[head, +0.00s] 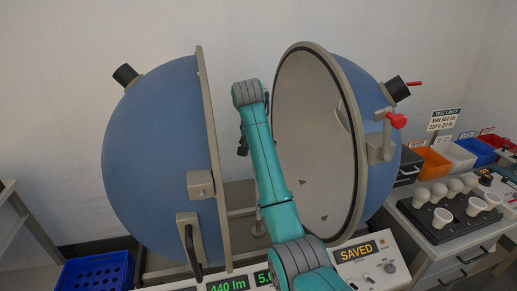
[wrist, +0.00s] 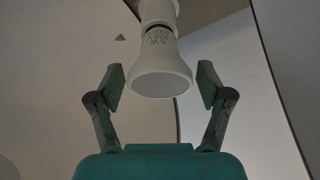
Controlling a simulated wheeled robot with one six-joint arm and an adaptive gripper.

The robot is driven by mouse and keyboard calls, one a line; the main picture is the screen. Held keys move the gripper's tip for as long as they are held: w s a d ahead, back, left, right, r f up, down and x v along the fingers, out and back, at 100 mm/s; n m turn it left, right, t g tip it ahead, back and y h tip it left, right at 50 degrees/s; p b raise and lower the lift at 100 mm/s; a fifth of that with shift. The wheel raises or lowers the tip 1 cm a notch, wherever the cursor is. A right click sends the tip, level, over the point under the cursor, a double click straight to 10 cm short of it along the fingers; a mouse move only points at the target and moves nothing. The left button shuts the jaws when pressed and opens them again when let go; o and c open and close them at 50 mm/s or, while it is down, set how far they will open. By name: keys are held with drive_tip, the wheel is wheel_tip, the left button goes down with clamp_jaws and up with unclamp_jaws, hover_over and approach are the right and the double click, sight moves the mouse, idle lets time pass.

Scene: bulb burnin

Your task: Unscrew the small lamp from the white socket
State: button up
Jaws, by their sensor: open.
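The small lamp (wrist: 160,70) is white, with a flared body, a flat round face and dark print on its neck. In the wrist view its neck meets the white socket (wrist: 158,10) at the top edge, and the lamp appears seated in it. My gripper (wrist: 161,86) is open, with one finger on either side of the lamp's wide end and a visible gap on both sides. In the head view my gripper (head: 242,138) is partly hidden behind my arm, between the two halves of the sphere. The lamp and socket are hidden there.
The blue left half (head: 155,160) and right half (head: 370,110) of the sphere stand apart around my arm. A black tray (head: 440,228) of white lamps and several coloured bins (head: 432,162) are at right. A blue crate (head: 95,272) is at lower left.

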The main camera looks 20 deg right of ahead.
drive_tip(key=m+g+h, duration=0.1)
drive_tip(key=m, duration=0.2)
drive_tip(key=m+g, duration=0.1)
drive_tip(key=m, duration=0.3)
drive_tip(key=shift+h, duration=0.4)
drive_tip(key=shift+c, duration=0.2)
drive_tip(key=c, duration=1)
drive_tip(key=n+t+y, duration=0.1)
drive_tip(key=n, duration=0.4)
drive_tip(key=n+y, duration=0.1)
drive_tip(key=n, duration=0.2)
drive_tip(key=n+t+y, duration=0.1)
drive_tip(key=n, duration=0.2)
drive_tip(key=n+y, duration=0.1)
drive_tip(key=n, duration=0.2)
drive_tip(key=n+y, duration=0.1)
drive_tip(key=n, duration=0.2)
drive_tip(key=shift+y, duration=0.4)
drive_tip(key=n, duration=0.3)
drive_tip(key=n+g+y, duration=0.1)
drive_tip(key=n, duration=0.1)
drive_tip(key=shift+n+y, duration=0.3)
drive_tip(key=shift+n, duration=0.1)
